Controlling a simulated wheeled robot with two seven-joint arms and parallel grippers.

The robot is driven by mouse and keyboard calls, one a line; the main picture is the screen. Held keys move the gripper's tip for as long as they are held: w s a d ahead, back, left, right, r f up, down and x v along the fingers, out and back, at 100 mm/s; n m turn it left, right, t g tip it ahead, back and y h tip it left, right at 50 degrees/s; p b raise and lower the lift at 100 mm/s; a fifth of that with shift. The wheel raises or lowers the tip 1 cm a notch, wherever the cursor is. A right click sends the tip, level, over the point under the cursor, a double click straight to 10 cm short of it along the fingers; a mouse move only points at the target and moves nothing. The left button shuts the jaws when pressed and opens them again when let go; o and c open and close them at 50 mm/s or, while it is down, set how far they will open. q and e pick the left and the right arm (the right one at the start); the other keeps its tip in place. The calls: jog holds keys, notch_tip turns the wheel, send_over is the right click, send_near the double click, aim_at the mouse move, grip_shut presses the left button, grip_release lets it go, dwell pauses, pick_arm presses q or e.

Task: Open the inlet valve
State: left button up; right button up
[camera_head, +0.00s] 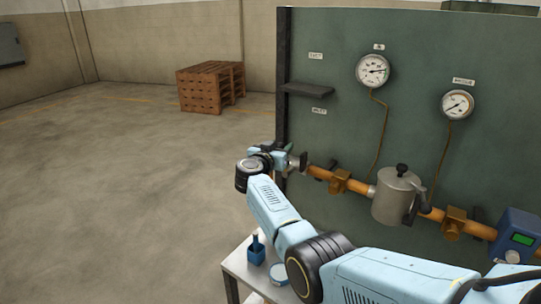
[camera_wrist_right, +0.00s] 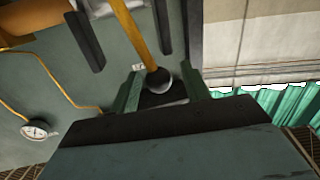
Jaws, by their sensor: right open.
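My right arm reaches in from the lower right of the head view, and its gripper (camera_head: 291,155) is at the left end of the orange pipe (camera_head: 358,186), close to the panel's dark edge post. In the right wrist view my right gripper (camera_wrist_right: 162,88) has its two greenish fingers apart. A yellow bar with a grey rounded end (camera_wrist_right: 157,78) shows between them, apparently the inlet valve's lever; I cannot tell whether the fingers touch it. In the head view this lever is hidden by my gripper. The label (camera_head: 319,111) above looks like "INLET". My left gripper is not in view.
The green panel (camera_head: 330,80) carries a small dark shelf (camera_head: 307,90) and two gauges (camera_head: 373,70) (camera_head: 457,104). A grey canister (camera_head: 397,196) and a blue meter box (camera_head: 517,238) sit along the pipe. A small table (camera_head: 237,266) stands below my arm.

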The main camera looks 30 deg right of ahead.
jog(key=p+v, duration=0.1)
jog(key=v, duration=1.1)
jog(key=shift+s+a, duration=0.2)
jog(key=shift+a, duration=0.2)
jog(key=shift+d+f, duration=0.2)
jog(key=shift+d, duration=0.1)
jog(key=c, duration=0.4)
jog(key=d+f+m+b, duration=0.1)
jog(key=d, duration=0.1)
jog(key=s+d+f+m+t+b, duration=0.1)
jog(key=d, duration=0.1)
jog(key=d+m+b, duration=0.1)
jog(key=m, duration=0.1)
jog(key=shift+s+d+f+t, duration=0.2)
jog(key=shift+d+f+t, duration=0.1)
jog(key=shift+d+f, duration=0.1)
grip_shut()
jog(key=s+d+f+m+t+y+b, duration=0.2)
jog(key=s+d+m+t+y+b, duration=0.25)
jog(key=m+t+b, duration=0.2)
jog(key=w+r+m+t+y+b, duration=0.1)
jog(key=w+y, duration=0.3)
jog(key=w, duration=0.4)
jog(key=shift+w+d+r+m+t, duration=0.4)
jog(key=shift+r+m+t, duration=0.15)
jog(key=shift+r+t, duration=0.25)
